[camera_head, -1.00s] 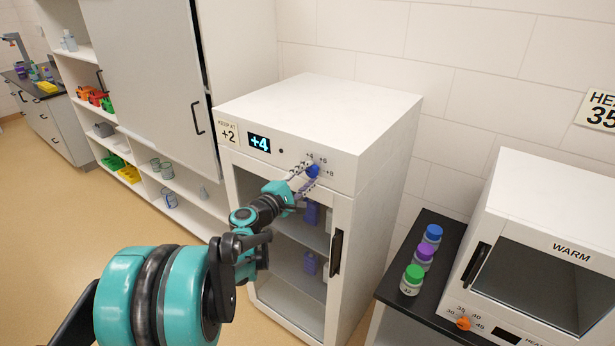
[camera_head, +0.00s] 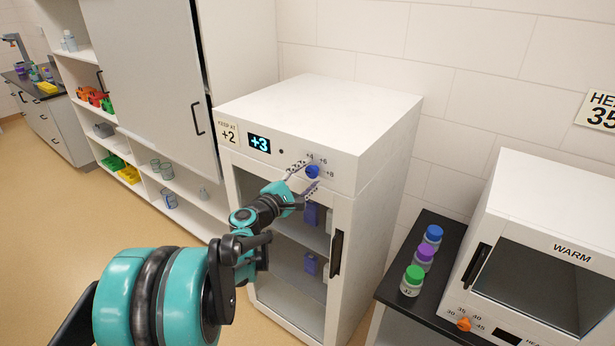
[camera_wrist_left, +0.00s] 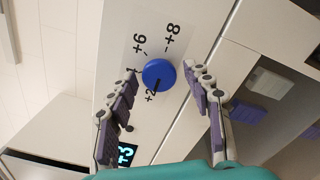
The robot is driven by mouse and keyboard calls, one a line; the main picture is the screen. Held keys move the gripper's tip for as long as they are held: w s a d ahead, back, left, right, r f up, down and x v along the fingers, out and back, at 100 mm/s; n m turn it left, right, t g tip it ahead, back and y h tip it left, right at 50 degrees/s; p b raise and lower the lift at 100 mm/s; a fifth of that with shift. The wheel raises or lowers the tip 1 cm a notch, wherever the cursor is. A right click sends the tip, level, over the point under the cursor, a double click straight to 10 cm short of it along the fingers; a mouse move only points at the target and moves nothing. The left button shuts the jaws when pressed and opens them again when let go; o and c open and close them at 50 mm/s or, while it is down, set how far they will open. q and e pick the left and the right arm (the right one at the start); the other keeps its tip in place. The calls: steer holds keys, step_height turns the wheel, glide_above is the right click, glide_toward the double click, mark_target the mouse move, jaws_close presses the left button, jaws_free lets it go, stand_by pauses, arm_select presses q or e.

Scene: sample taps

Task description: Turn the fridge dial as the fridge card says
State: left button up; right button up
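The white fridge (camera_head: 290,120) has a blue dial (camera_head: 312,172) on its top front panel. The fridge card (camera_head: 228,133) reads "KEEP AT +2". The display (camera_head: 259,143) reads +3. My left gripper (camera_head: 304,177) is at the dial, with its fingers spread to either side. In the left wrist view, the dial (camera_wrist_left: 159,74) lies between the fingertips, with a gap on both sides. Its dark pointer mark faces roughly the +2 label (camera_wrist_left: 151,96); the +6 and +8 labels also show. My right gripper is not in view.
The fridge's glass door has a dark handle (camera_head: 336,252) below the dial. A white warmer (camera_head: 530,220) stands on a dark counter (camera_head: 375,300) to the right, with several capped bottles (camera_head: 424,257) beside it. A tall shelf cabinet (camera_head: 160,90) stands to the left.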

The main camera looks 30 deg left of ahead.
arm_select(q)
steer(key=s+a, duration=0.1)
steer(key=s, duration=1.1)
stand_by(0.4)
